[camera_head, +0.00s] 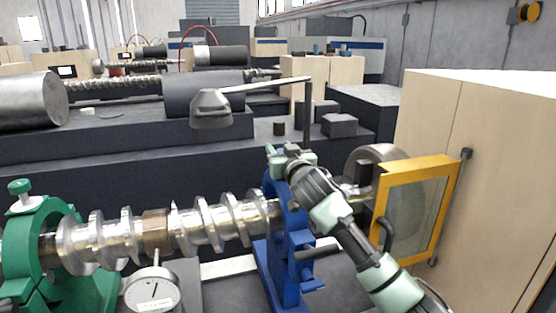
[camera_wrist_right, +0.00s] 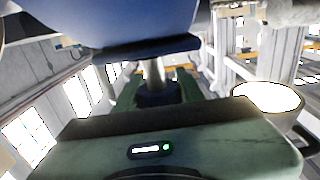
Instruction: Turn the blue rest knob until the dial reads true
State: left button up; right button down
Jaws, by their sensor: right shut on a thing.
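The blue rest (camera_head: 270,200) stands around the right part of a shiny screw shaft (camera_head: 225,222). My right gripper (camera_head: 281,157) is at the top of this rest. It is shut on the blue rest knob, which the jaws hide in the head view. In the right wrist view the knob (camera_wrist_right: 158,94) is dark blue, between the green fingers, with a metal stem (camera_wrist_right: 154,72) running to the blue rest (camera_wrist_right: 145,30). The round white dial (camera_head: 152,291) stands below the shaft's brown collar; its needle is too small to read. My left gripper is not in view.
A green rest (camera_head: 50,222) with its own green knob (camera_head: 19,187) holds the shaft at the left. A yellow-framed guard (camera_head: 378,222) stands close to my right arm, beside a wooden cabinet (camera_head: 470,160). A grey lamp head (camera_head: 211,108) hangs above the shaft.

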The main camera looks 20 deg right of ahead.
jog(key=m+h+b, duration=0.2)
jog(key=h, duration=0.1)
jog(key=m+g+h+b, duration=0.1)
jog(key=h+b, duration=0.1)
jog(key=b, duration=0.1)
jog(key=d+m+g+h+b, duration=0.1)
jog(key=m+h+b, duration=0.1)
jog(key=h, duration=0.1)
jog(key=shift+s+f+m+h+b, duration=0.15)
jog(key=shift+f+m+h+b, duration=0.15)
jog(key=shift+f, duration=0.05)
jog(key=shift+d+r+m+g+h+b, duration=0.15)
jog(key=shift+m+g+h+b, duration=0.15)
jog(key=shift+m+h+b, duration=0.15)
jog(key=shift+s+d+r+m+g+h+b, duration=0.1)
jog(key=shift+d+m+g+h+b, duration=0.05)
jog(key=shift+m+g+h, duration=0.4)
jog(key=shift+s+d+m+g+h+b, duration=0.15)
jog(key=shift+m+g+h, duration=0.15)
jog(key=shift+h, duration=0.4)
jog(key=shift+s+d+r+m+g+h, duration=0.1)
jog(key=shift+r+m+g+h, duration=0.05)
jog(key=shift+m+g+h, duration=0.5)
jog(key=shift+s+d+m+g+h+p, duration=0.15)
jog(key=shift+m+g+h+p, duration=0.35)
jog(key=shift+m+g+h, duration=0.35)
jog(key=shift+s+d+g, duration=0.1)
jog(key=shift+g, duration=0.35)
jog(key=c, duration=0.9)
grip_release()
